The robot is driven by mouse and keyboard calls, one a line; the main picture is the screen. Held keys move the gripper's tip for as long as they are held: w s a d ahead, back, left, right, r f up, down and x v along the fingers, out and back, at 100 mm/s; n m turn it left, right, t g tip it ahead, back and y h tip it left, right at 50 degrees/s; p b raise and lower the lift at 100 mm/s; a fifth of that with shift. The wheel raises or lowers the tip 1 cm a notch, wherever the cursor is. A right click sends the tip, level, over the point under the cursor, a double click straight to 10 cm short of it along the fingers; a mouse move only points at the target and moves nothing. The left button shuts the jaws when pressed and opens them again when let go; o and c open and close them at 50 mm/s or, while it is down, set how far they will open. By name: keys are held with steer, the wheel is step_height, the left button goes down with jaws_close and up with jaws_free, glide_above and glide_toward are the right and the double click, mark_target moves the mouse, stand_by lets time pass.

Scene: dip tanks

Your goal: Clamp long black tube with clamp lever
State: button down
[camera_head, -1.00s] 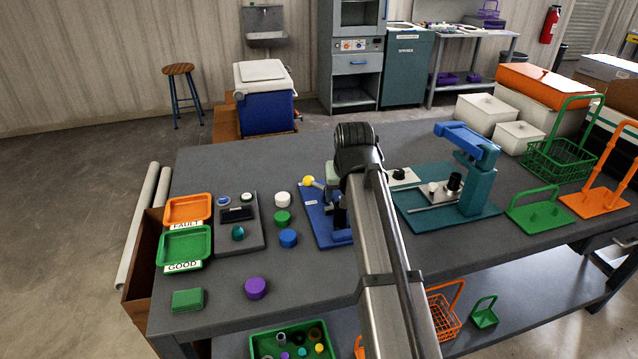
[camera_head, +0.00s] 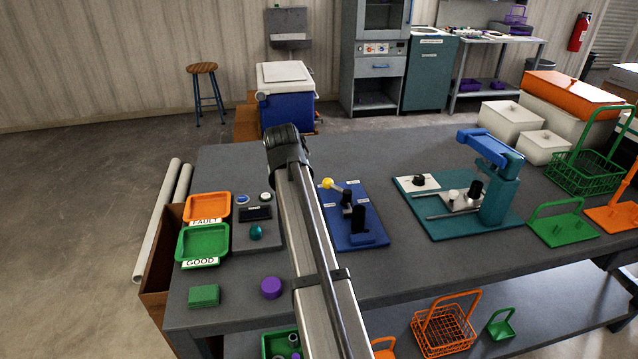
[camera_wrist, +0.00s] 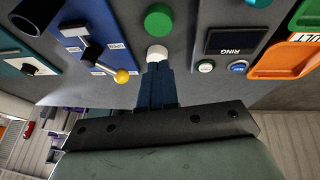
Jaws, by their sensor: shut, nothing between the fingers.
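The clamp fixture is a blue plate (camera_head: 334,236) with labels and a clamp lever (camera_head: 328,184) ending in a yellow ball. In the wrist view the lever's yellow ball (camera_wrist: 122,76) lies left of my gripper (camera_wrist: 157,66), apart from it. A black tube-like piece (camera_head: 359,220) stands on the fixture's blue block. A dark tube end (camera_wrist: 33,15) shows at the upper left of the wrist view. I cannot tell whether it is clamped. My gripper is shut and empty, its tips close to a white cap (camera_wrist: 157,53). In the head view my arm hides the gripper.
A teal press (camera_head: 497,190) stands right of the fixture. Left of my arm are a display box (camera_head: 257,213), an orange tray (camera_head: 207,207), a green tray (camera_head: 202,243) and a purple disc (camera_head: 271,288). A green disc (camera_wrist: 158,21) lies beyond the white cap.

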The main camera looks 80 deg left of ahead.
mark_target(336, 190)
steer(key=shift+w+a+r+n+t+y, duration=0.3)
steer(key=shift+w+a+n, duration=0.15)
steer(key=shift+a, duration=0.35)
steer(key=shift+w+a+r+n+t+y, duration=0.15)
steer(key=shift+w+a+r+n+t, duration=0.1)
steer(key=shift+w+a+r+n, duration=0.4)
steer(key=shift+w+a+n+t+y, duration=0.15)
steer(key=shift+a+n+t+y, duration=0.2)
steer(key=shift+a, duration=0.6)
steer(key=x, duration=1)
steer(key=w, duration=0.1)
steer(key=w+a, duration=0.1)
steer(key=shift+w+f, duration=0.3)
steer(key=shift+f, duration=0.05)
steer(key=shift+w+a+f, duration=0.1)
steer(key=shift+w+a, duration=0.1)
steer(key=shift+w, duration=0.3)
steer(key=shift+a, duration=0.15)
